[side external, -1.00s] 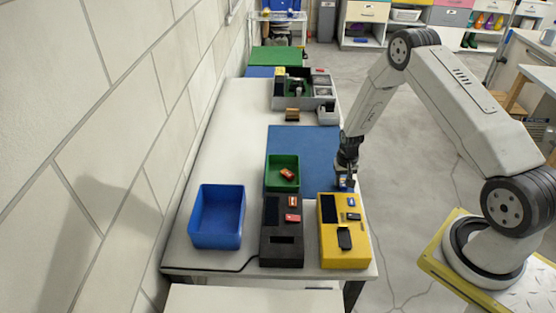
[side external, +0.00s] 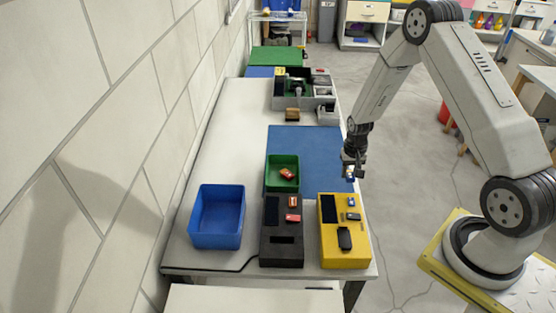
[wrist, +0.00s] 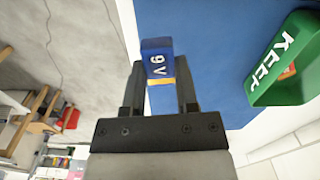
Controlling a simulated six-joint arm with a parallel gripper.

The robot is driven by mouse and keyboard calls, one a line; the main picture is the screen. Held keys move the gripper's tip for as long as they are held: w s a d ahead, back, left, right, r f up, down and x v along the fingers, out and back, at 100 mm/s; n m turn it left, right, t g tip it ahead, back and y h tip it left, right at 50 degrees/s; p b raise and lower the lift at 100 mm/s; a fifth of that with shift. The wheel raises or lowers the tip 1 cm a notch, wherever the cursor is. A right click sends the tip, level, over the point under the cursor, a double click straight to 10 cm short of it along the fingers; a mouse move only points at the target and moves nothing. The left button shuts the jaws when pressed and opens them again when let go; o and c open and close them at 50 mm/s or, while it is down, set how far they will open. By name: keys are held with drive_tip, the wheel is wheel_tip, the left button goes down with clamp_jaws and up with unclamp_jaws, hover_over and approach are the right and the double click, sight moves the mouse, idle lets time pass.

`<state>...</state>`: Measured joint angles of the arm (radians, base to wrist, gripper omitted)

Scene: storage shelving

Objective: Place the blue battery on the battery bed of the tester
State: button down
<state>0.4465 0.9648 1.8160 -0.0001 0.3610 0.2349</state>
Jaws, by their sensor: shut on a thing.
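My gripper (side external: 352,172) is shut on the blue battery (wrist: 157,60), a block marked "9V", which sticks out past the fingertips in the wrist view (wrist: 159,82). In the side view the battery shows small under the jaws, raised above the right edge of the blue mat. Two boxes stand at the table's near end. The black one (side external: 269,249) has a dark panel, a recess and small orange and red items. The yellow one (side external: 331,252) has a dark panel, a black part and small items. I cannot tell for sure which is the tester.
A green bin (side external: 270,188) marked "KEEP" holds an orange-red item and stands left of my gripper. A blue bin (side external: 217,243) stands at the near left. The blue mat (side external: 305,147) is mostly clear. A grey organiser (side external: 322,103) stands farther back.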

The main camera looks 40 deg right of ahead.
drive_tip(key=s+a+r, duration=0.4)
drive_tip(key=s+r, duration=0.3)
drive_tip(key=s, duration=0.4)
drive_tip(key=shift+w+a, duration=0.1)
idle(0.5)
drive_tip(key=s+a+m, duration=0.1)
drive_tip(key=a, duration=1.3)
drive_tip(key=shift+s+r, duration=0.3)
drive_tip(key=shift+s, duration=0.05)
drive_tip(key=shift+f, duration=2)
